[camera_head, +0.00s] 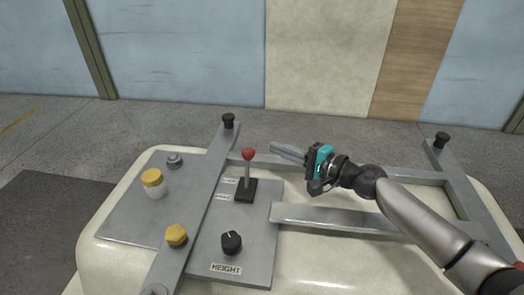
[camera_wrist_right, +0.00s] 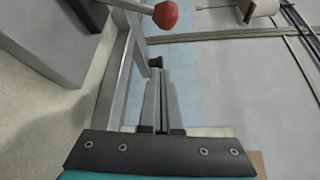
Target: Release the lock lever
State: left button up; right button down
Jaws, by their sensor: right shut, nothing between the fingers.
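The lever (camera_head: 247,172) stands close to upright on a black base, with a red ball knob on its grey shaft. It is on the grey control panel, beside two small labels that I cannot read. My right gripper (camera_head: 276,148) comes in from the right above the bathtub shell, fingers pointing left towards the lever. Its fingers are shut, empty, and look apart from the knob, a little to its right. In the right wrist view the red knob (camera_wrist_right: 165,14) is at the top, beyond the shut fingertips (camera_wrist_right: 158,72). My left gripper is not in view.
The panel (camera_head: 262,255) also carries a black dial (camera_head: 231,242) above a HEIGHT label. A yellow knob (camera_head: 176,235), a yellow-capped jar (camera_head: 153,183) and a grey bolt (camera_head: 175,160) are left. Metal bars with black end knobs (camera_head: 228,121) cross the pale shell (camera_head: 340,262).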

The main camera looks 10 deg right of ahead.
aim_at(248, 164)
jog(key=x, duration=0.4)
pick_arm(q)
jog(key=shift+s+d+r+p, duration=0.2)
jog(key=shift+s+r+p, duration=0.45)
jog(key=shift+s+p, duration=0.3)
pick_arm(e)
jog(key=s+a, duration=0.1)
jog(key=s+a+r, duration=0.1)
jog(key=s, duration=0.1)
jog(key=shift+s+a, duration=0.1)
jog(key=shift+s, duration=0.05)
pick_arm(q)
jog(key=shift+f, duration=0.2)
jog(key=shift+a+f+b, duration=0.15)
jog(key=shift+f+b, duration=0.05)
jog(key=shift+b, duration=0.2)
pick_arm(e)
jog(key=shift+s+r+t, duration=0.1)
jog(key=shift+s+t, duration=0.1)
jog(key=shift+t, duration=0.1)
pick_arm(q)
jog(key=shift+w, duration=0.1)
pick_arm(e)
jog(key=shift+a+n, duration=0.1)
jog(key=shift+n, duration=0.2)
